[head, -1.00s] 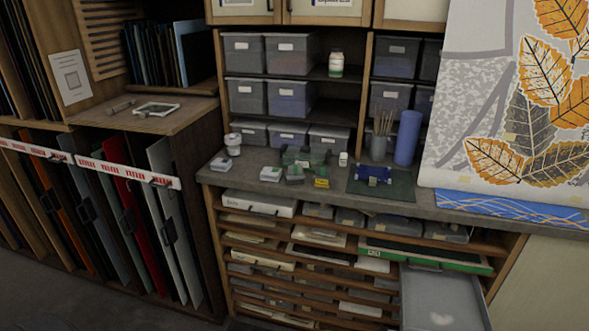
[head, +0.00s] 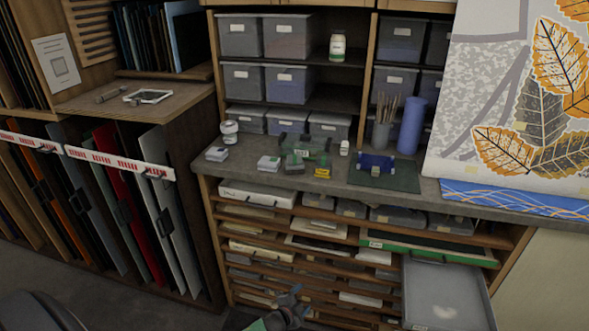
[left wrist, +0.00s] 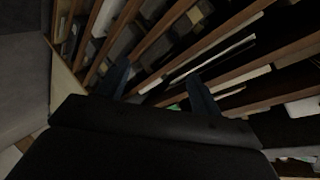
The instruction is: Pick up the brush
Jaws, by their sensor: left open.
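Several brushes (head: 386,106) stand upright in a grey cup (head: 381,136) on the grey counter, left of a blue roll. I cannot tell them apart at this size. My left gripper (head: 302,301) is low at the bottom of the head view, in front of the shelf rack and well below the counter, far from the brushes. It is open and empty. In the left wrist view its two dark fingers (left wrist: 158,82) stand apart before the tilted shelves, and no brush shows there. My right gripper is not in view.
The blue roll (head: 411,126) stands close beside the cup. A blue holder (head: 376,163) lies on a dark mat in front. Small boxes and a white jar (head: 229,132) are farther left. A grey drawer (head: 447,290) juts out below the counter.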

